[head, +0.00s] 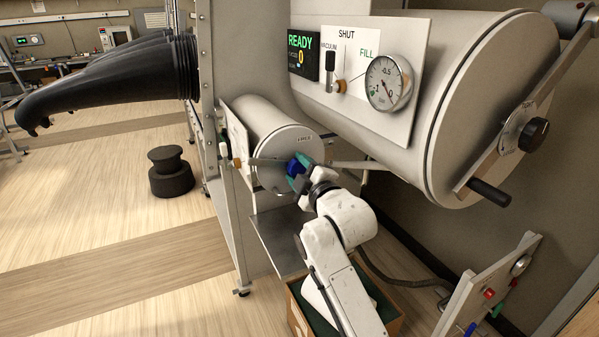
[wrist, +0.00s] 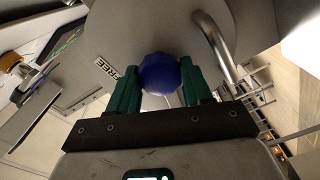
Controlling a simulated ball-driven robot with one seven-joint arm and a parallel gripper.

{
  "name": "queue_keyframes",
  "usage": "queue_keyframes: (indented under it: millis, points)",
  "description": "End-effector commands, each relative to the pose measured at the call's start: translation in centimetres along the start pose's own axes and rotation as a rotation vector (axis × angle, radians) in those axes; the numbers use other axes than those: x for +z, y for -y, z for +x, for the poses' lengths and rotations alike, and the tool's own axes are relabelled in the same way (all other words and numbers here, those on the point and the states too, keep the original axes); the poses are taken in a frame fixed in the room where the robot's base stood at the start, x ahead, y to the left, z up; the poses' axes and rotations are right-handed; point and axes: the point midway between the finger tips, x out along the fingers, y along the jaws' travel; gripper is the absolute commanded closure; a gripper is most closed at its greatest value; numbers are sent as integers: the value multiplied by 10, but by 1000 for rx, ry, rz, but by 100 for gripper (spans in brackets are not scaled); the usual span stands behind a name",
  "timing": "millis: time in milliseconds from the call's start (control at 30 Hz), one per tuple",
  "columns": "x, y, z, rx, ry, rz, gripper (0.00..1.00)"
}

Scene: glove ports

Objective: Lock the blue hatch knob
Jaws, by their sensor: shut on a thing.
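The blue hatch knob (head: 294,167) sits on the round end of the small grey cylinder (head: 270,128), low on the chamber's side. In the wrist view the knob (wrist: 159,73) is round with a lobed edge and lies between the green fingers. My gripper (head: 298,176) is shut on the knob, and the wrist view shows my gripper (wrist: 156,86) with a finger on each side of it. A label reading FREE (wrist: 106,67) shows on the hatch face left of the knob. The knob's shaft is hidden.
A bent metal handle (wrist: 213,48) stands close to the right finger. A large cylinder (head: 470,90) with a lever and black knob is above right. A shelf (head: 278,240) and an open box (head: 395,325) lie below.

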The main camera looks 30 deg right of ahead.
Motion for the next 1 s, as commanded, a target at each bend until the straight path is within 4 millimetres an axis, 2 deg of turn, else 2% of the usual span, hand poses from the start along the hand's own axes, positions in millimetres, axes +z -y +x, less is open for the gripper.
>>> queue_keyframes:
  millis: [400, 1000]
  points:
    - [1, 2, 0, -3, 1, -255, 100]
    - [0, 2, 0, -4, 0, -323, 100]
